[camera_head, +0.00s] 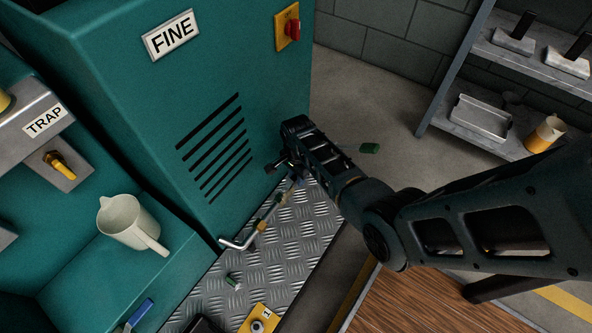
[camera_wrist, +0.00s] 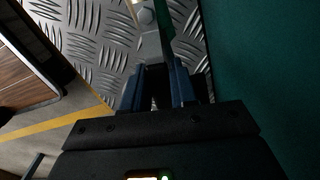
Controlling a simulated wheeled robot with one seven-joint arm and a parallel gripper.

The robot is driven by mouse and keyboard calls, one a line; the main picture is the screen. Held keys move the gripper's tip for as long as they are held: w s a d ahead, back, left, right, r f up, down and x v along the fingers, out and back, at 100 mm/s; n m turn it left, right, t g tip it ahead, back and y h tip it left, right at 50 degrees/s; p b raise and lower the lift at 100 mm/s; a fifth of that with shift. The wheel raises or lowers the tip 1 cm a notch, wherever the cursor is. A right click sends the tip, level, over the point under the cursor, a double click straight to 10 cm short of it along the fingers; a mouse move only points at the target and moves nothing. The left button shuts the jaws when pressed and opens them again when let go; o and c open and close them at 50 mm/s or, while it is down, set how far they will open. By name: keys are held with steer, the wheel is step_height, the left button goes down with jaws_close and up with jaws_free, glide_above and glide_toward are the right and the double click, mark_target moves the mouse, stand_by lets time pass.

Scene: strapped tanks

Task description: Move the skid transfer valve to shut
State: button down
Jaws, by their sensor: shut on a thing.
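A thin metal pipe with brass-coloured fittings (camera_head: 264,222) stands over the tread plate beside the teal cabinet, and I take it for the line of the skid transfer valve. My gripper (camera_head: 287,166) is at its upper far end, close to the cabinet front. In the wrist view, the blue fingers of my gripper (camera_wrist: 157,88) are shut on a grey metal lever (camera_wrist: 150,46) with a round bolt head near its far end. A green strip lies along the lever's right side. The valve body is mostly hidden, and I cannot read the lever's position.
The teal cabinet (camera_head: 100,85) labelled FINE stands close left of my gripper. A beige jug (camera_head: 128,222) sits on a ledge beneath the TRAP label. Tread plate (camera_head: 290,250) lies below. Metal shelves (camera_head: 463,124) stand at right.

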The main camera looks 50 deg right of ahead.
steer(key=shift+s+a+m+p, duration=0.15)
steer(key=shift+s+m+p, duration=0.2)
steer(key=shift+s+m, duration=0.45)
steer(key=shift+w, duration=0.2)
steer(key=shift+s+a+m+p, duration=0.25)
steer(key=shift+s+m+p, duration=0.2)
steer(key=shift+m, duration=0.55)
steer(key=shift+s+a+m+p, duration=0.2)
steer(key=shift+s+m+p, duration=0.25)
steer(key=shift+m, duration=0.55)
steer(key=shift+w, duration=0.1)
steer(key=shift+s+a+m+p, duration=0.35)
steer(key=shift+m+p, duration=0.2)
steer(key=shift+m, duration=0.35)
steer(key=shift+s+a+m+p, duration=0.3)
steer(key=shift+m+p, duration=0.2)
steer(key=shift+m, duration=0.4)
